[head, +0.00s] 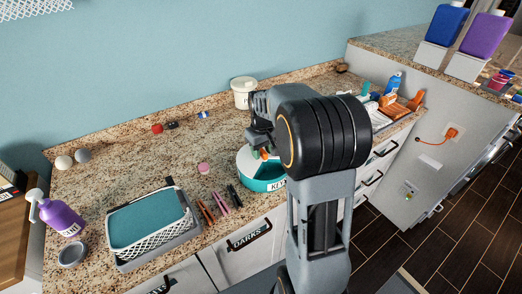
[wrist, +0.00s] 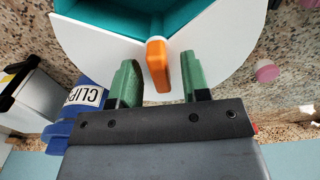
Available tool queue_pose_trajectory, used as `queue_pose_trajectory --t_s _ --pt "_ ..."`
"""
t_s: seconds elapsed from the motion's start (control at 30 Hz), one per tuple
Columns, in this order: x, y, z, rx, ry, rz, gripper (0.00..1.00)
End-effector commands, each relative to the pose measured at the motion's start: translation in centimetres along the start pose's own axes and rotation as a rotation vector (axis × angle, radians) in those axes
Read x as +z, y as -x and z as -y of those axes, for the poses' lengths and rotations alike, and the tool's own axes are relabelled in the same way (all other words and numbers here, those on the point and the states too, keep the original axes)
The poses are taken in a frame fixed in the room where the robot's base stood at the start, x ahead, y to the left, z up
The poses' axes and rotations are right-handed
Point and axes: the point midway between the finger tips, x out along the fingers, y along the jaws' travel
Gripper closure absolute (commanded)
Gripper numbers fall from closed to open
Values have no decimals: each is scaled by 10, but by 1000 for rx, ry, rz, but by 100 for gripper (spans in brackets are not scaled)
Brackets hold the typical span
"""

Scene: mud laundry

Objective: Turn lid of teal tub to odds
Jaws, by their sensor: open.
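The round teal tub (head: 262,184) stands near the counter's front edge, with a white label reading "KEY…", partly hidden by my arm. Its white lid (wrist: 235,40) has a wedge-shaped opening through which the teal inside (wrist: 130,12) shows. An orange handle (wrist: 158,66) stands up from the lid at the point of the opening. My gripper (wrist: 158,82) is open, its green fingers on either side of the handle with a gap on each side. In the head view, my gripper (head: 263,152) is over the lid, and my arm hides the tub's right side.
A blue tub labelled "CLIP…" (wrist: 62,128) is close by my gripper in the wrist view. A pink disc (head: 203,168), several pens (head: 219,203) and a white basket with teal cloth (head: 150,220) lie to the left. A white bucket (head: 243,93) stands behind.

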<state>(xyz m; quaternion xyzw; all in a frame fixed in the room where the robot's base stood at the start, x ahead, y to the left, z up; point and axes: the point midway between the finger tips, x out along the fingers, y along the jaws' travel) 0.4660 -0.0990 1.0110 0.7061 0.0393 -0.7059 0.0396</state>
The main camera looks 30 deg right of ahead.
Motion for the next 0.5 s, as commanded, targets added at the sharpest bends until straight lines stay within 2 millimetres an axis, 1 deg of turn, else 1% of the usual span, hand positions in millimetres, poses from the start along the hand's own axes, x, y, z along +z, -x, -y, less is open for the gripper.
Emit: queue_pose_trajectory --t_s 0.13,0.5 --pt "0 0 0 0 0 0 58" --pt "0 0 0 0 0 0 94"
